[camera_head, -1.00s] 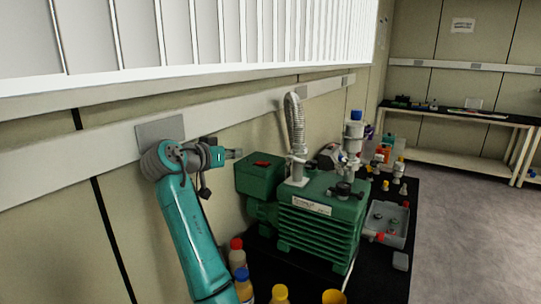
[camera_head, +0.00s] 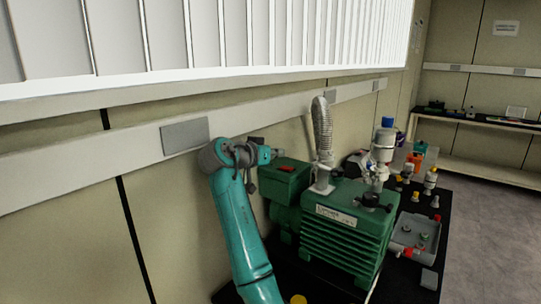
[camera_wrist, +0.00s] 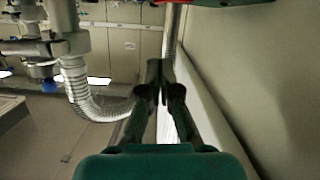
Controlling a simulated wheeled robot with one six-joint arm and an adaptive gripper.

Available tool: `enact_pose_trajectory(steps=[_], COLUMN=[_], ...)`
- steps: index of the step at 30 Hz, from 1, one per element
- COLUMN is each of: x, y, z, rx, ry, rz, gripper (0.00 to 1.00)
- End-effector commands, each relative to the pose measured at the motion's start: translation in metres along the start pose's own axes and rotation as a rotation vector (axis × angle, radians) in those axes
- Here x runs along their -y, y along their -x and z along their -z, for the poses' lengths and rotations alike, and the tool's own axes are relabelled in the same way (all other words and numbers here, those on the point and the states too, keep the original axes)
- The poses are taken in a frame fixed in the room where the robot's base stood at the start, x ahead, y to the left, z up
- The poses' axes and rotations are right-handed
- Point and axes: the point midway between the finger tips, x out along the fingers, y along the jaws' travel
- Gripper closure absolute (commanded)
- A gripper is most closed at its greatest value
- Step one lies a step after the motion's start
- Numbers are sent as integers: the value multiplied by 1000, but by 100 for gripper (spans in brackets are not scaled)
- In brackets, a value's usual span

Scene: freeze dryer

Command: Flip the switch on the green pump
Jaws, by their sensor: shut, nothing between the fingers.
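The green pump (camera_head: 345,235) stands on the black bench in the head view. A smaller green box (camera_head: 280,187) is at its left end, with a red switch (camera_head: 286,169) on top. My gripper (camera_head: 279,153) is just above and slightly left of the switch; I cannot tell whether it touches. In the wrist view my gripper (camera_wrist: 156,72) has its dark fingers shut and empty. A red and green edge at the top of that view looks like the switch (camera_wrist: 225,2). The switch's position, on or off, is not readable.
A ribbed hose (camera_head: 322,130) rises from the pump close right of my gripper. The wall rail (camera_head: 185,135) runs behind my arm. A grey tray (camera_head: 413,240) and small bottles stand right of the pump.

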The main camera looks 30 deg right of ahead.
Motion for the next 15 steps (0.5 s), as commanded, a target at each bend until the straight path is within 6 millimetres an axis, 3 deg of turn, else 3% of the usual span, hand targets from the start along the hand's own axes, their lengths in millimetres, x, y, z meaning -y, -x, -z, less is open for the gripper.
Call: enact_pose_trajectory(steps=[7, 9, 15], x=[-1, 0, 0], y=[-46, -46, -51], z=[0, -15, -33], rx=[1, 2, 0], ry=[0, 2, 0], rz=[-1, 1, 1], gripper=[100, 100, 100])
